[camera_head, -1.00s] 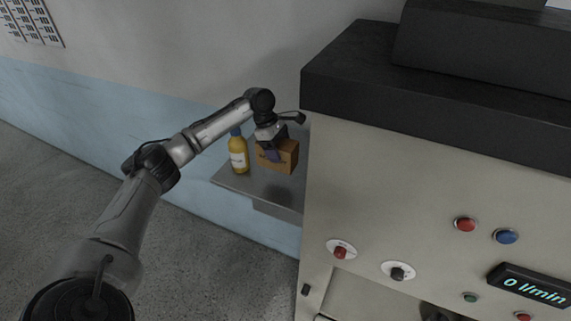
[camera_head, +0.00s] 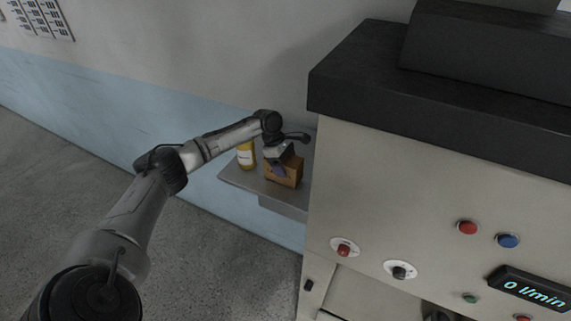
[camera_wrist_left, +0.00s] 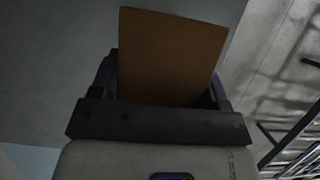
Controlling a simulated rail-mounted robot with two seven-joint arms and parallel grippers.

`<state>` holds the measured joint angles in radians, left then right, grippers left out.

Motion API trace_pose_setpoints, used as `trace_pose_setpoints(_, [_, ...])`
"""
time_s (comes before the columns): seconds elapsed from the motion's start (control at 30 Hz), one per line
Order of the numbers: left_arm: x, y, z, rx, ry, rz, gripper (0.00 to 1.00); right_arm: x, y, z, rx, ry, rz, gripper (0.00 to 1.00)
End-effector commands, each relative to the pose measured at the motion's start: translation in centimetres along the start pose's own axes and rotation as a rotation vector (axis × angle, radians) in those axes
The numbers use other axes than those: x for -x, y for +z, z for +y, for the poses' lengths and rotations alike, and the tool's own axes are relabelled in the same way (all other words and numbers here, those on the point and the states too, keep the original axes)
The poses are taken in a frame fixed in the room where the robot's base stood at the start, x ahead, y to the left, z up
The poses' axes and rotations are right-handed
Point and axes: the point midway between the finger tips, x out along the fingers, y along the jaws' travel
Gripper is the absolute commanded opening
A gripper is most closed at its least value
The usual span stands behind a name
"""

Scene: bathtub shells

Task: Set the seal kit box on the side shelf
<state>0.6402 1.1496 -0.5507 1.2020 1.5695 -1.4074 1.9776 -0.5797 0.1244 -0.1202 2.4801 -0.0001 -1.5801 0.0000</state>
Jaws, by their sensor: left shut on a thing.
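The seal kit box (camera_head: 287,173) is a small brown carton at the side shelf beside the machine. My left gripper (camera_head: 280,168) is shut on it from above. In the left wrist view the box (camera_wrist_left: 170,55) fills the space between the two fingers of my gripper (camera_wrist_left: 163,85). The side shelf (camera_head: 236,178) is a grey metal plate. The box appears on or just above it; whether it touches the shelf I cannot tell. My right gripper is in neither view.
A yellow bottle (camera_head: 246,157) with a white label stands on the shelf just left of the box, partly behind my arm. The machine (camera_head: 420,180) with buttons and a display rises close to the right of the shelf. The front left shelf part is bare.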

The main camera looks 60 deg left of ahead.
Motion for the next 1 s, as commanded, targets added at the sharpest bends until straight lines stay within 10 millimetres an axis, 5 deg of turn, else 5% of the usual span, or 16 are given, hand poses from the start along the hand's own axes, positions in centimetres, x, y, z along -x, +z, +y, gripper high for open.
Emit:
trace_pose_setpoints(0.1, [-0.1, 0.0, 0.0, 0.000, 0.001, -0.001, 0.36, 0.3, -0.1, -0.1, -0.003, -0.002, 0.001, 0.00])
trace_pose_setpoints(0.13, [-0.2, -0.1, 0.0, 0.000, 0.000, 0.000, 0.72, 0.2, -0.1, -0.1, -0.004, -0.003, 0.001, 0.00])
trace_pose_setpoints(0.37, [-0.2, -0.1, 0.0, 0.000, 0.000, 0.000, 0.94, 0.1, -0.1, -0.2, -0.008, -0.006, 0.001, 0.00])
trace_pose_setpoints(0.67, [0.0, 0.0, 0.0, 0.000, 0.001, 0.000, 0.94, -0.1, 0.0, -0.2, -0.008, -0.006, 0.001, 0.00])
trace_pose_setpoints(1.0, [5.1, -0.1, 0.1, 0.000, 0.003, -0.001, 0.94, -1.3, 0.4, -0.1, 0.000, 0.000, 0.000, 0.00])
